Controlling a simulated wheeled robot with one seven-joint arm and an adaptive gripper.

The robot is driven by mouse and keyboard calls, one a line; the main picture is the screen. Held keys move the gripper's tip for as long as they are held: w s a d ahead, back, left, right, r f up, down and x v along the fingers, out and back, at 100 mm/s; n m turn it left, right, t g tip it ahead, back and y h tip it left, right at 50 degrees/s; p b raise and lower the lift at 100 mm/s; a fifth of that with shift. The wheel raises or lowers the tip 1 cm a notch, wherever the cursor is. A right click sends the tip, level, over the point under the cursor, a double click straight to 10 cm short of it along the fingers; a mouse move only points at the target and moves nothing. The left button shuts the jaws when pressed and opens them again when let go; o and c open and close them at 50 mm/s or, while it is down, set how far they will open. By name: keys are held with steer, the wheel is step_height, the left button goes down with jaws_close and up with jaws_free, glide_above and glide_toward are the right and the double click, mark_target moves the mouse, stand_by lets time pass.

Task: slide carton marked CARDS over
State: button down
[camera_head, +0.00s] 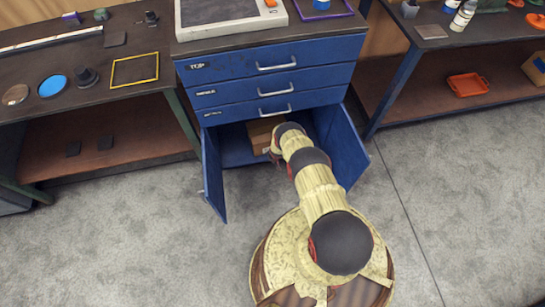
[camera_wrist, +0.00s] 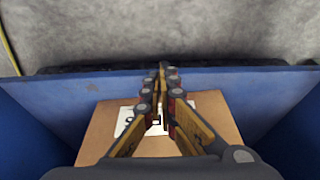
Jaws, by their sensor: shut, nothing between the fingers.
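A brown carton (camera_head: 260,132) sits inside the open lower compartment of the blue cabinet (camera_head: 233,155). In the wrist view the carton (camera_wrist: 220,115) fills the lower middle, with a white label (camera_wrist: 125,118) partly covered by my fingers. The lettering on the label is too hidden to read. My gripper (camera_wrist: 163,76) is shut and empty, its fingers over the carton in the picture. I cannot tell whether they touch it. In the head view my gripper is mostly hidden by my arm at the carton's front.
Both cabinet doors are open, the left door (camera_head: 213,175) and the right door (camera_head: 343,145) flanking my arm. Three closed drawers (camera_head: 270,80) are above. Workbenches stand on both sides; an orange tray (camera_head: 468,85) lies on the right lower shelf. The floor in front is clear.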

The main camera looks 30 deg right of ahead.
steer(key=w+b, duration=0.1)
steer(key=b, duration=0.1)
steer(key=w+f+b, duration=0.1)
steer(key=b, duration=0.1)
steer(key=w+d+b, duration=0.1)
steer(key=w+b, duration=0.1)
steer(key=b, duration=0.1)
steer(key=shift+d+f, duration=0.1)
steer(key=shift+f, duration=0.3)
steer(key=shift+w, duration=0.15)
steer(key=shift+r, duration=0.1)
steer(key=shift+w+r, duration=0.1)
